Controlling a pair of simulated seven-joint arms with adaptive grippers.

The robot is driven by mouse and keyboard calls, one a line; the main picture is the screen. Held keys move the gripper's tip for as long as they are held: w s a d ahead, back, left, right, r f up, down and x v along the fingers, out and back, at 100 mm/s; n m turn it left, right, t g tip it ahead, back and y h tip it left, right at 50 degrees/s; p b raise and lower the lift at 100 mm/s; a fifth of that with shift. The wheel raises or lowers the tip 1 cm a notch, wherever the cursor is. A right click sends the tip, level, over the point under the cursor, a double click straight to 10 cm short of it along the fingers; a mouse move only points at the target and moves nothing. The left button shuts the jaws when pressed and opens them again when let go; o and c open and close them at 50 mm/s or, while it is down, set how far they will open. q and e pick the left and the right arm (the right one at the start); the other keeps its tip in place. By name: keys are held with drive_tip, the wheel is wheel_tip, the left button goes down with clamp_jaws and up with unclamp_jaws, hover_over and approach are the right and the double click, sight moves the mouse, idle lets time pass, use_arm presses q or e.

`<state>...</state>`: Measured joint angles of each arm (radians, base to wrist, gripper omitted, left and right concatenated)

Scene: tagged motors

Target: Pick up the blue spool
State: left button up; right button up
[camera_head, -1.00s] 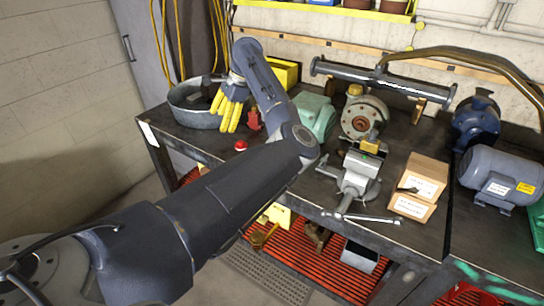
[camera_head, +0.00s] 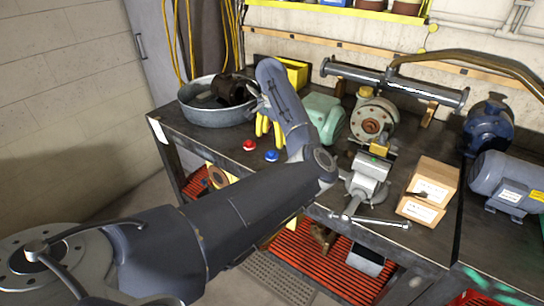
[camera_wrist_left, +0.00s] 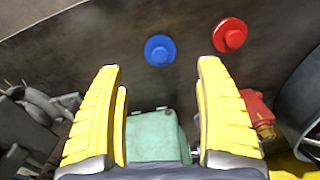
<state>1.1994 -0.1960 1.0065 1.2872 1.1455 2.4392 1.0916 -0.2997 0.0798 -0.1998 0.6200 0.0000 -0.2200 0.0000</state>
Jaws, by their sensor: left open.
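The blue spool (camera_head: 271,156) stands on the dark workbench (camera_head: 215,139). It also shows in the left wrist view (camera_wrist_left: 160,50), just beyond the gap between the fingertips. The red spool (camera_head: 249,145) is beside it to the left, and appears to its right in the left wrist view (camera_wrist_left: 230,35). My left gripper (camera_head: 270,132) has yellow fingers and is open and empty. In the left wrist view its fingers (camera_wrist_left: 159,66) are wide apart, with the blue spool untouched. My right gripper is not in view.
A metal tub (camera_head: 207,112) with dark parts stands at the bench's left. A green box (camera_head: 325,116), a flanged pump (camera_head: 373,122), a vise (camera_head: 366,180) and a cardboard box (camera_head: 428,190) lie to the right. The bench's front left is clear.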

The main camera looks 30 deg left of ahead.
sight(272, 152)
use_arm(q)
drive_tip(key=shift+f, duration=3.7)
drive_tip(key=c, duration=1.2)
